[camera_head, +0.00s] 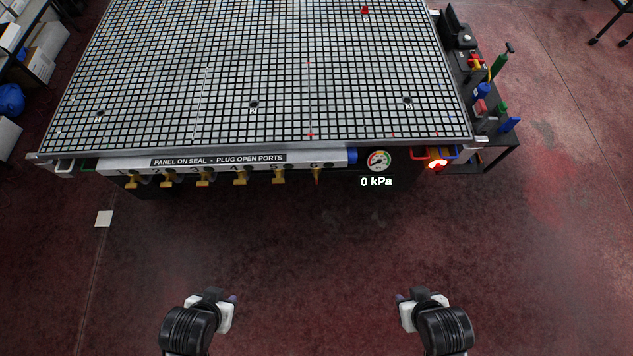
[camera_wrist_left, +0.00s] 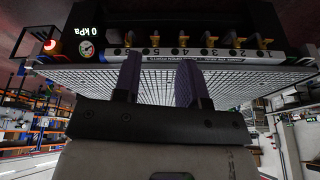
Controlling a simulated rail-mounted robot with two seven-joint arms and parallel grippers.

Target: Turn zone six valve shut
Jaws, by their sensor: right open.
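The zone six valve (camera_head: 317,175) is a brass valve under the number 6 at the right end of the row on the table's front panel. Its handle looks narrow and points downward, unlike the wider-looking handles of the other valves. My left gripper (camera_head: 229,298) is well in front of the panel and apart from every valve. In the left wrist view its two purple fingers (camera_wrist_left: 160,82) are spread with nothing between them. My right gripper (camera_head: 402,298) is open and empty, also in front of the panel, to the right of valve six.
Several brass valves (camera_head: 241,176) line the panel to the left. A round gauge (camera_head: 379,160) and a "0 kPa" readout (camera_head: 376,182) sit right of valve six. A red lamp (camera_head: 437,164) glows beyond. The grid table (camera_head: 230,75) lies behind. The floor before the panel is clear.

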